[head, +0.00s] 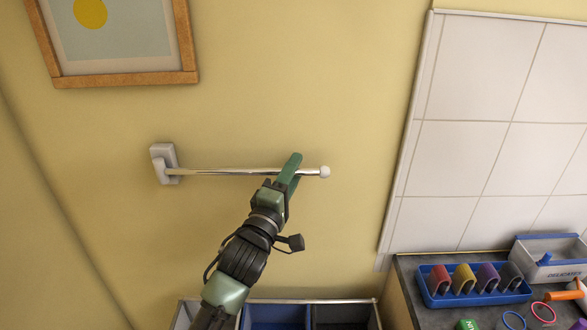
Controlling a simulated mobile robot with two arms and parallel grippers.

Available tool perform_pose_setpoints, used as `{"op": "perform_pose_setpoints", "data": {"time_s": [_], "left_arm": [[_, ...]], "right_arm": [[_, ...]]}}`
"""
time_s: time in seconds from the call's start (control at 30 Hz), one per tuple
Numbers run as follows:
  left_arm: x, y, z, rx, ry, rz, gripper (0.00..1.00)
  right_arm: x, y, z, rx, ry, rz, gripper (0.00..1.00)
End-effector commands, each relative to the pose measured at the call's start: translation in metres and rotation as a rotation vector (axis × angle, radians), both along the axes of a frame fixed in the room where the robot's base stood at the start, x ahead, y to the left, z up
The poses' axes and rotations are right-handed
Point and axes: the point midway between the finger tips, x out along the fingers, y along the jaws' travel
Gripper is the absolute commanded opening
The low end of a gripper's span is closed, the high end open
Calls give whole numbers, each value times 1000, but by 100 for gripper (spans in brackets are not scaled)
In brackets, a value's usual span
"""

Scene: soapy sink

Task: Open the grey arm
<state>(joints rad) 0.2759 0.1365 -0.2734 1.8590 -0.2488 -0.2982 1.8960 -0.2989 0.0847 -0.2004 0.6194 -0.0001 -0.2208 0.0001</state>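The grey arm is a thin shiny rod (225,171) reaching out from a light grey bracket (165,163) on the yellow wall in the head view. It runs nearly level to the right and ends in a white knob (325,171). My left gripper (291,168) is at the rod, a little left of the knob. Its green fingers overlap the rod and are seen nearly edge-on, so I cannot tell whether they are closed on it. My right gripper is not in view.
Below stand open bins (275,315) with blue and dark insides. At right, a dark counter (405,275) holds a blue rack (475,297) of coloured pieces, a caddy (549,273) marked DELICATES and small loose items. A framed picture (125,79) hangs above. The wall around the rod is clear.

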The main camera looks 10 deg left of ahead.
Motion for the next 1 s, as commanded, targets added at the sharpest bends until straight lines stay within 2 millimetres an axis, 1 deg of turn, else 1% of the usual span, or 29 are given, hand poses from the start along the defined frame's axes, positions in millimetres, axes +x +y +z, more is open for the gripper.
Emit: {"op": "perform_pose_setpoints", "data": {"time_s": [0.03,0.07,0.17,0.2,0.27,0.3,0.33,0.6,1.0], "left_arm": [[0,0,0,0,0,0,38],[0,0,0,0,0,0,38],[0,0,0,0,0,0,38],[0,0,0,0,0,0,32],[0,0,0,0,0,0,15],[0,0,0,0,0,0,4],[0,0,0,0,0,0,0],[0,0,0,0,0,0,0],[0,0,-1,0,1,0,0]], "right_arm": [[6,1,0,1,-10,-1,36],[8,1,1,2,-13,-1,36],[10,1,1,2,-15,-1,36],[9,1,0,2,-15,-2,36],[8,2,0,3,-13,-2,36],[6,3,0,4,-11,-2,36],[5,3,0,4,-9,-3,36],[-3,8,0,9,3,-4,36],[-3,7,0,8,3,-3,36]]}}
